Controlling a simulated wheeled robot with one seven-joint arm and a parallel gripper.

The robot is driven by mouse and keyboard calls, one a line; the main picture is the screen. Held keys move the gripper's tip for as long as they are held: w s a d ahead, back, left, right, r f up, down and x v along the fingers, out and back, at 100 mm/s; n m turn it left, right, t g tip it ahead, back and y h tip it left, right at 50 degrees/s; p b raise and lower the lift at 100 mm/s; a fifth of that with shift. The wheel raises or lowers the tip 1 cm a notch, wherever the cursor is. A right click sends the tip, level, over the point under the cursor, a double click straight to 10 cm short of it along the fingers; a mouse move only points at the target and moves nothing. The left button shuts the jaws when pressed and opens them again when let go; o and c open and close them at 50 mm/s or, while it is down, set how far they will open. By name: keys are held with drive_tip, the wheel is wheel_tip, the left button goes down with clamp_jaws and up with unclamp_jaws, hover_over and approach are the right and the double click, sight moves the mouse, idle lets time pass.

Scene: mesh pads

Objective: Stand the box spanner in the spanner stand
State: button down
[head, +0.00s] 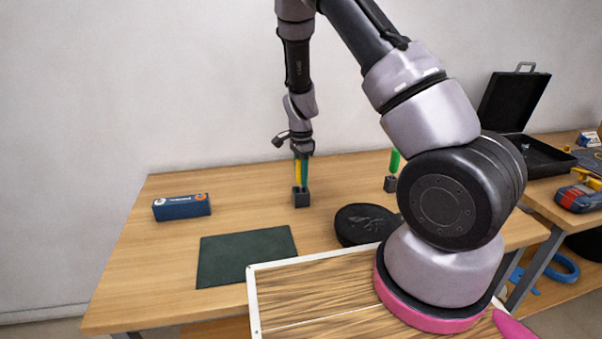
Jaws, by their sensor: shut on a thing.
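My gripper (303,154) points down over the table at the back middle. It is shut on a slim upright thing, most likely the box spanner (305,172). Yellow shows on the left and teal on the right below the jaws; I cannot tell whether this is one thing or two side by side. Right under it stands a small dark block (301,199), which looks like the spanner stand. The lower end meets the block's top in this view, but I cannot tell whether it is inside or just behind or above.
A second small dark block (390,184) holds an upright green piece (395,161). A round black case (366,223), a dark green mat (246,256) and a blue box (181,207) lie on the wooden table (145,270). An open black case (545,155) stands at right.

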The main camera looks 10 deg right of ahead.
drive_tip(key=shift+c, duration=2.2)
unclamp_jaws()
drive_tip(key=shift+r, duration=0.15)
